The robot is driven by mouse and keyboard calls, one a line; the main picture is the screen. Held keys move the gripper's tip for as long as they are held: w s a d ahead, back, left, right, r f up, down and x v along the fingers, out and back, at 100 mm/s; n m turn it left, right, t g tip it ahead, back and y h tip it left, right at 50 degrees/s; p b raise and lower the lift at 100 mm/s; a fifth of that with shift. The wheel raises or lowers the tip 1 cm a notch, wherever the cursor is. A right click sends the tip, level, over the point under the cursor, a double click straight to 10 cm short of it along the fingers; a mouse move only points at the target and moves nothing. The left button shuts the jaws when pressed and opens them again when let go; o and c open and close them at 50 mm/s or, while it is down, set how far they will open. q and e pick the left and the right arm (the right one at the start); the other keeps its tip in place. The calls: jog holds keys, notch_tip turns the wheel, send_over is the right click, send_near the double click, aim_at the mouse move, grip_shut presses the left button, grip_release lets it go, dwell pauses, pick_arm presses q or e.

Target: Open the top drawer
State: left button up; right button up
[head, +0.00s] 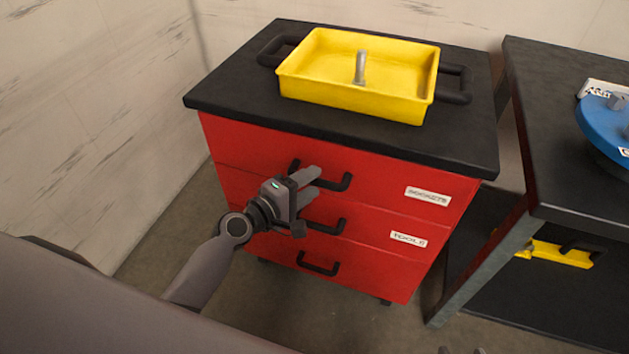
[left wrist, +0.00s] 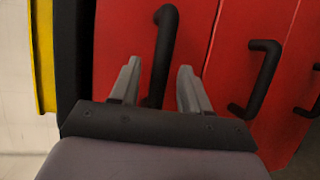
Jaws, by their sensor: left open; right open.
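The red cabinet (head: 240,140) has several drawers, all looking shut. The top drawer (head: 380,180) carries a "SOCKETS" label and a black bar handle (head: 340,185). My left gripper (head: 313,184) is open in front of this handle, its fingers covering part of it. In the left wrist view the open fingers (left wrist: 157,88) stand on either side of the top handle (left wrist: 166,45), with gaps to both. Contact cannot be told. Two small dark tips at the bottom edge of the head view look like my right gripper (head: 462,350), apart and mostly cut off.
A yellow tray (head: 300,84) with black side handles and a grey upright part stands on the black cabinet top (head: 230,85). Lower handles (head: 318,268) sit below. A dark bench (head: 560,120) with a blue object (head: 600,125) stands right; a wall is left.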

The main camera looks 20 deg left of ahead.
pick_arm(q)
jog(key=shift+x, duration=1.05)
grip_shut()
jog(key=shift+s+f, duration=0.1)
jog(key=shift+s, duration=0.1)
pick_arm(e)
jog(key=shift+d, duration=0.1)
